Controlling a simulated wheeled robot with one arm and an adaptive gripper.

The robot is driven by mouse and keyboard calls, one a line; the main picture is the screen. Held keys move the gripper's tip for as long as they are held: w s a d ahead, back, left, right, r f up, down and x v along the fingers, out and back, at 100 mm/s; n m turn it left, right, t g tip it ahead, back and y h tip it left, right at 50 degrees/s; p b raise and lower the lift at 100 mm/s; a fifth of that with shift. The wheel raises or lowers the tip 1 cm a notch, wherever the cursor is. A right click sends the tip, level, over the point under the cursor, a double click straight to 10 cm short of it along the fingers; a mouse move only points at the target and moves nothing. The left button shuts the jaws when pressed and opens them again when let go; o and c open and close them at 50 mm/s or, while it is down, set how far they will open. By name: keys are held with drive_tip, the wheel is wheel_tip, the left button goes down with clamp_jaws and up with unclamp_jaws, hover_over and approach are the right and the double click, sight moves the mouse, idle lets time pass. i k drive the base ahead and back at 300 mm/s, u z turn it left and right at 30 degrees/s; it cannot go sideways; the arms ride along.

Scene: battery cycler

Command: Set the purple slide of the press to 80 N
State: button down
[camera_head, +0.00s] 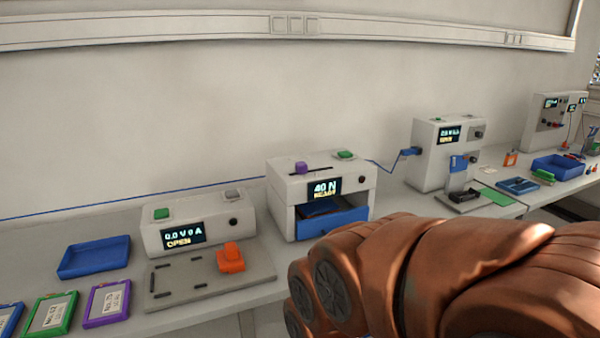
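The press (282,186) is a white box on the bench in the middle of the view, with a blue drawer (336,221) at its front. Its purple slide (301,168) sits at the left end of a dark slot on the top. A green button (345,155) is to the right of the slot. The press display (325,187) reads "40 N" and "READY". My copper-coloured arm fills the lower right, in front of the bench. My gripper is not visible in this view.
Left of the press, a white device (200,215) shows "OPEN" above a grey plate (190,281) with an orange clamp (231,258). A blue tray (95,257) and several battery cells lie further left. More devices stand at right. Space above the press is clear.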

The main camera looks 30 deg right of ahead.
sight(301, 167)
drive_tip(key=z, duration=0.2)
drive_tip(key=i, duration=0.65)
drive_tip(key=z, duration=0.6)
